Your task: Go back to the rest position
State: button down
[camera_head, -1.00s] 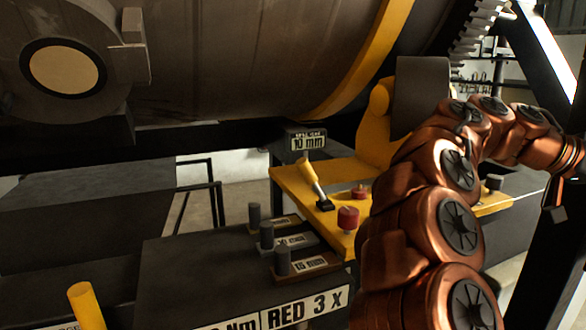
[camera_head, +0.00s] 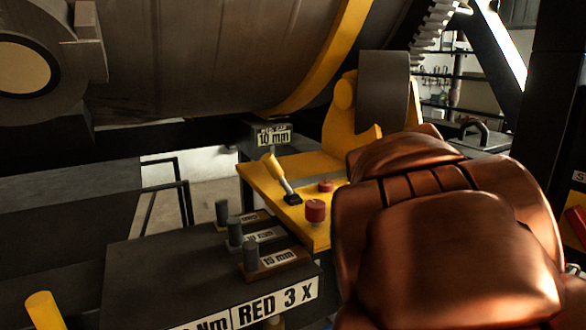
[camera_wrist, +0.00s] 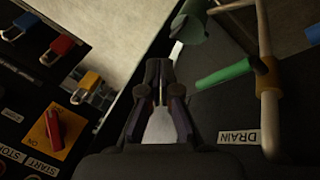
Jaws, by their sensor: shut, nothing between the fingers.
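My gripper (camera_wrist: 162,92) shows in the wrist view, its two dark fingers close together at the tips with nothing between them. It points down past the edge of a dark panel and touches nothing that I can see. In the head view my copper-coloured arm (camera_head: 450,240) is folded close at the lower right, and the gripper itself is not visible there. The arm hides part of the yellow bracket (camera_head: 260,185) and the space behind it.
The wrist view shows a panel with a red knob (camera_wrist: 53,127) on the left, several coloured padlocks (camera_wrist: 90,81), and a pipe with a green handle (camera_wrist: 222,75) on the right. In the head view, a black bench (camera_head: 165,270) with grey pegs (camera_head: 235,230) stands left of my arm.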

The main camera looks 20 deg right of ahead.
jog(key=s+a+f+n+y, duration=0.1)
jog(key=s+a+f+n, duration=0.1)
jog(key=a, duration=0.5)
jog(key=s+a+f+n+y, duration=0.2)
jog(key=s+a+f+n, duration=0.1)
jog(key=a+f, duration=0.3)
jog(key=s+a+f+n+y, duration=0.2)
jog(key=a+f+n, duration=0.2)
jog(key=a, duration=0.5)
jog(key=shift+s+f+g, duration=0.15)
jog(key=shift+s+g, duration=0.15)
jog(key=shift+s, duration=0.1)
